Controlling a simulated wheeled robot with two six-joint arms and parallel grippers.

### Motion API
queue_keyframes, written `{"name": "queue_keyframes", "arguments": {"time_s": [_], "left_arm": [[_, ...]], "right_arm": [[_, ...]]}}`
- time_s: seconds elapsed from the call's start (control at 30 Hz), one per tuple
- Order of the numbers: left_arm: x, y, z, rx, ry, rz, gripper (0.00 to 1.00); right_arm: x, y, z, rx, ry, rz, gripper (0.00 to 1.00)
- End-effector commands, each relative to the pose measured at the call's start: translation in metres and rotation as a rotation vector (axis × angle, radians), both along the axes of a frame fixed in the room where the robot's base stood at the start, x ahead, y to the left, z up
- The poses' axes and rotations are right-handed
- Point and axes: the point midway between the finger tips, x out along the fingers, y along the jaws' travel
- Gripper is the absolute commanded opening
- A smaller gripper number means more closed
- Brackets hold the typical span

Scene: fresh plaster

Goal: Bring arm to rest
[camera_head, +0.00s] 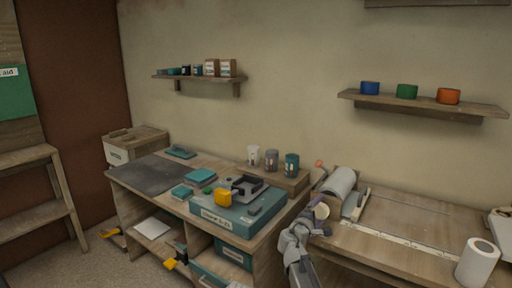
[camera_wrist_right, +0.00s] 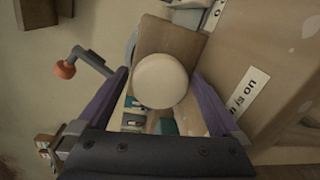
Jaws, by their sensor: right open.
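My right arm rises from the bottom of the head view, and its gripper (camera_head: 318,215) is over the left end of the right bench. In the right wrist view the two purple fingers of this gripper (camera_wrist_right: 160,76) stand apart. A round cream disc (camera_wrist_right: 160,81) shows between and beyond the fingertips, in front of a brown block. I cannot tell how far it is from the fingers. The disc also shows beside the gripper in the head view (camera_head: 321,210). My left gripper is not in view.
A grey roll (camera_head: 340,183) and an orange-knobbed crank (camera_head: 319,164) are close behind the gripper. A teal case (camera_head: 235,216) and several cups stand on the left bench. A white roll (camera_head: 477,262) stands at the right. The right bench's middle is clear.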

Motion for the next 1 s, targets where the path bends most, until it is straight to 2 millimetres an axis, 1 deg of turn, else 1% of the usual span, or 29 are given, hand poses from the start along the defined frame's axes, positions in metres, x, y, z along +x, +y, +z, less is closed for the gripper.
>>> {"name": "queue_keyframes", "arguments": {"time_s": [0.13, 0.23, 0.6, 0.63, 0.67, 0.7, 1.0], "left_arm": [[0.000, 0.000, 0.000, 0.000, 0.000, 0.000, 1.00], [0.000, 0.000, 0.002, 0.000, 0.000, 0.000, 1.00], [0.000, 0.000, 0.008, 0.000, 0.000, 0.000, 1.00], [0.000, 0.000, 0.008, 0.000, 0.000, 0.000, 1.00], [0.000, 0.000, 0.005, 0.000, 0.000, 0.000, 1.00], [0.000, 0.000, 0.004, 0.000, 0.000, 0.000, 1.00], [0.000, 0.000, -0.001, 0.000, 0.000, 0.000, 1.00]], "right_arm": [[-0.001, 0.001, 0.000, 0.012, -0.008, 0.001, 1.00], [-0.011, 0.007, 0.001, 0.011, -0.007, 0.003, 1.00], [-0.067, 0.045, 0.007, 0.012, -0.006, 0.002, 1.00], [-0.069, 0.047, 0.007, 0.012, -0.007, 0.000, 1.00], [-0.056, 0.040, 0.005, 0.012, -0.007, -0.004, 1.00], [-0.047, 0.035, 0.004, 0.012, -0.007, -0.006, 1.00], [0.001, 0.002, -0.001, 0.012, -0.007, -0.002, 1.00]]}}
